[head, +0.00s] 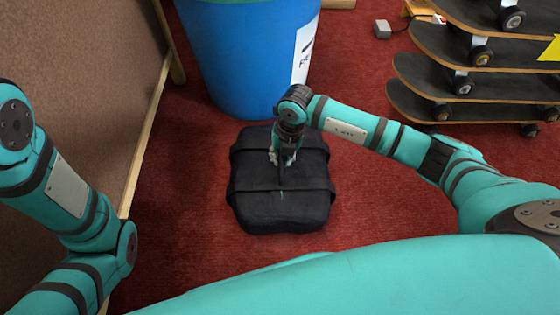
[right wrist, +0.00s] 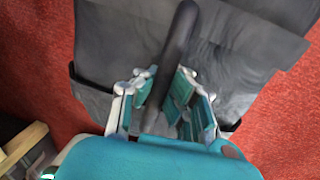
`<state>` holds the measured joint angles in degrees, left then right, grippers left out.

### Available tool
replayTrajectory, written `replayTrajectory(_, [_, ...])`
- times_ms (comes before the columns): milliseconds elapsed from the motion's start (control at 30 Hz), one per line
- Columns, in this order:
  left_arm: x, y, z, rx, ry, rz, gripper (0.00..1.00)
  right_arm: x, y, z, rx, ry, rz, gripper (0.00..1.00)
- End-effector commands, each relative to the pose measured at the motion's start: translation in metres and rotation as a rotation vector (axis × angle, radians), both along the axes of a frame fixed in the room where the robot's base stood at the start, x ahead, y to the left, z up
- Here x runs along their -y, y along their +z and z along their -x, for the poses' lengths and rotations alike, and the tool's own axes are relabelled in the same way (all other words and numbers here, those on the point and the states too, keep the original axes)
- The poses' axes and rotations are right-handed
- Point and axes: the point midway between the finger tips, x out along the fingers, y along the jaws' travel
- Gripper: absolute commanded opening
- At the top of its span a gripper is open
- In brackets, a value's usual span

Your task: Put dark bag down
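The dark bag (head: 281,205) is in the middle of the head view, upright over the red carpet in front of the blue bin. I cannot tell whether its underside touches the floor. My right gripper (head: 283,158) is above the bag's top, at its handle. In the right wrist view, the handle (right wrist: 180,40) runs between the fingers of my right gripper (right wrist: 163,92), which look closed against its two sides. The grey-black bag (right wrist: 235,50) fills much of that view. My left arm shows at the left, but its gripper is out of view.
A blue bin (head: 240,60) stands just behind the bag. A rack of stacked skateboards (head: 470,95) is at the upper right. A brown panel (head: 85,70) with a wooden edge runs along the left. Red carpet (head: 180,230) is clear around the bag.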

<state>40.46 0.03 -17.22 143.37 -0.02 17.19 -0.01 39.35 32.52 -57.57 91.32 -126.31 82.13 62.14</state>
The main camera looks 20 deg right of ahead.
Motion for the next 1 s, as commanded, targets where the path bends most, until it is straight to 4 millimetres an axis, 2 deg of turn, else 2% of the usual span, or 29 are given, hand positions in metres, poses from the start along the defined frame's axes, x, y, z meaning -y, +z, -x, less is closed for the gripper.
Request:
replayTrajectory(367, [0.0, -0.002, -0.001, -0.005, 0.0, -0.001, 0.4, 0.0, -0.002, -0.001, 0.004, 0.0, -0.002, 0.0])
replayTrajectory(600, [0.0, -0.001, -0.002, -0.006, 0.0, -0.001, 0.4, 0.0, -0.002, 0.0, 0.001, 0.0, -0.001, 0.29])
replayTrajectory(867, [0.0, -0.001, -0.003, -0.009, 0.0, -0.001, 0.4, 0.0, -0.001, 0.0, 0.001, 0.0, -0.001, 0.29])
replayTrajectory(1000, [0.0, 0.01, -0.004, -0.012, 0.001, -0.001, 0.4, 0.002, 0.015, -0.001, 0.003, 0.0, 0.0, 0.29])
